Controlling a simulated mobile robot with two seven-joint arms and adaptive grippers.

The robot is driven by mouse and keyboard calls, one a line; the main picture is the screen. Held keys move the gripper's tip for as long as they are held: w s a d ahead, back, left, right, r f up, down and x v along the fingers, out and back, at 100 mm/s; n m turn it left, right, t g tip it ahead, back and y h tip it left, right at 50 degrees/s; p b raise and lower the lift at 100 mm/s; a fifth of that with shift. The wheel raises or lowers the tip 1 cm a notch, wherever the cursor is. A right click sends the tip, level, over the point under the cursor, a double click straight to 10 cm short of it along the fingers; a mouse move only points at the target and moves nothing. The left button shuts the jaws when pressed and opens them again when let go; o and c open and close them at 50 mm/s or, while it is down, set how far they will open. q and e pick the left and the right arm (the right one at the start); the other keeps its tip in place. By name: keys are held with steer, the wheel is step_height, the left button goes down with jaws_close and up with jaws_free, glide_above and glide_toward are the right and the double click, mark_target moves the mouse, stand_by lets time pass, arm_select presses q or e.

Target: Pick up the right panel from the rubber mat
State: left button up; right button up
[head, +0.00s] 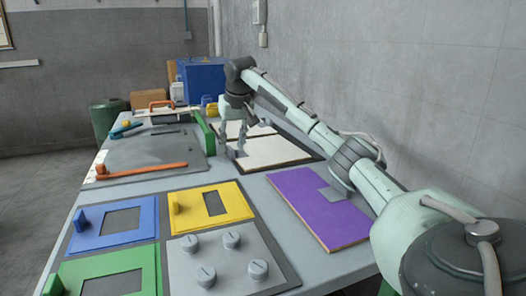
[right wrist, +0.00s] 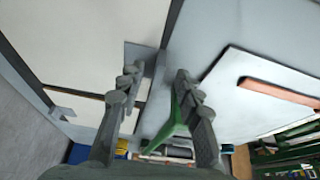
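Two pale panels with brown edges lie side by side on a dark mat (head: 316,158) at the back of the table. The nearer, larger panel (head: 277,150) has a grey patch at its left end; the other panel (head: 236,129) lies behind it. I cannot tell for certain which one is the right panel. My right gripper (head: 234,143) is open and empty at the left end of the nearer panel. In the right wrist view its two fingers (right wrist: 157,77) stand apart over the grey patch (right wrist: 139,58) and the edge of the pale panel (right wrist: 80,40). My left gripper is out of view.
A purple board (head: 310,212) lies in front of the panels. A grey board (head: 150,155) with an orange bar (head: 142,172) and a green upright (head: 205,132) are to the left. Blue, yellow and green plates and a knobbed grey plate (head: 225,265) fill the front.

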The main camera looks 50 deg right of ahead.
steer(key=shift+x, duration=0.95)
steer(key=shift+r, duration=0.1)
steer(key=shift+c, duration=0.2)
jaws_close()
steer(key=shift+w+r, duration=0.1)
